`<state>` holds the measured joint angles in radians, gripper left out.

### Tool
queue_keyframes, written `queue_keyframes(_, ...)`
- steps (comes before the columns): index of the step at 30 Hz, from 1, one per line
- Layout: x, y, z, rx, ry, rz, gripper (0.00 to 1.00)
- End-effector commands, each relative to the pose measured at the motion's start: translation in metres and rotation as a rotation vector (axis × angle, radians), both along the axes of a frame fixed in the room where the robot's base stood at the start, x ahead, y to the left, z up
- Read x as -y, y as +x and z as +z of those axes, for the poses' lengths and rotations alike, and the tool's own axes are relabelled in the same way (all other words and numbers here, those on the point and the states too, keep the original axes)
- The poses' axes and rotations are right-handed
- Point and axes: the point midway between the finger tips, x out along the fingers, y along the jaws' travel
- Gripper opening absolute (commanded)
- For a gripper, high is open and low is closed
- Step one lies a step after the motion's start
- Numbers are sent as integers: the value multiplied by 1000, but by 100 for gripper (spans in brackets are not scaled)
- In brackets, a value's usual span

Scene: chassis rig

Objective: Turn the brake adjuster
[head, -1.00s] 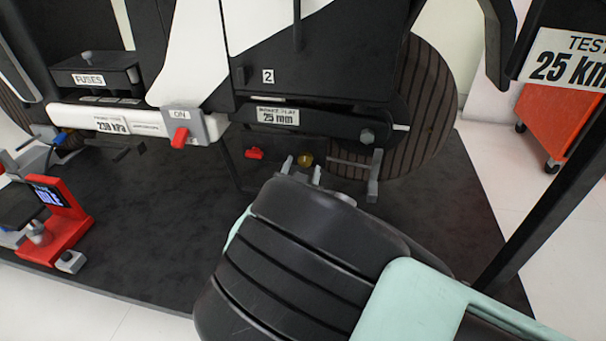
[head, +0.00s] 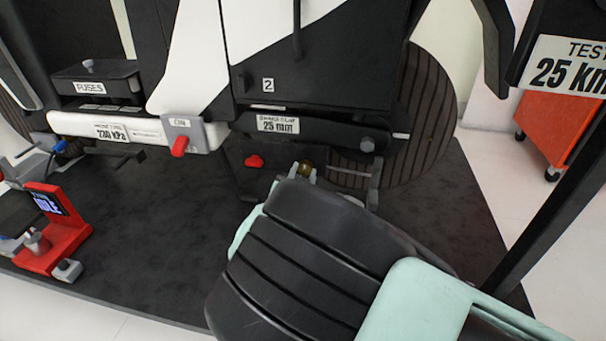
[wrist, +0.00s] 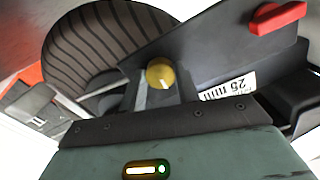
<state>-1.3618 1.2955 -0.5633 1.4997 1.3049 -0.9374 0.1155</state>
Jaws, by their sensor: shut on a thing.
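The brake adjuster shows as a small round brass knob (head: 306,168) low on the machine, below the "25 mm" brake label (head: 278,125). It also shows in the wrist view (wrist: 160,72). My gripper (head: 304,174) reaches up to it from the front, with a fingertip on each side of the knob. The jaws are shut on the knob. My dark wrist hides the area just below it. In the wrist view the knob sits between the finger tips, and its round face is visible.
A grey rod with an upright end piece (head: 375,183) stands close on the right, before the striped wheel (head: 425,115). A dark post rises at the right.

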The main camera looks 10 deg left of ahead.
Motion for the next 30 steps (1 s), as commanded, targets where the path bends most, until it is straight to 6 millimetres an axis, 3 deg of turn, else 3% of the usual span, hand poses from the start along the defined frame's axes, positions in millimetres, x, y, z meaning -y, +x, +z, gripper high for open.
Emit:
queue_keyframes(8,0,0,1,-12,165,-2,9)
queue_keyframes(30,-1,-1,1,-50,829,-2,9)
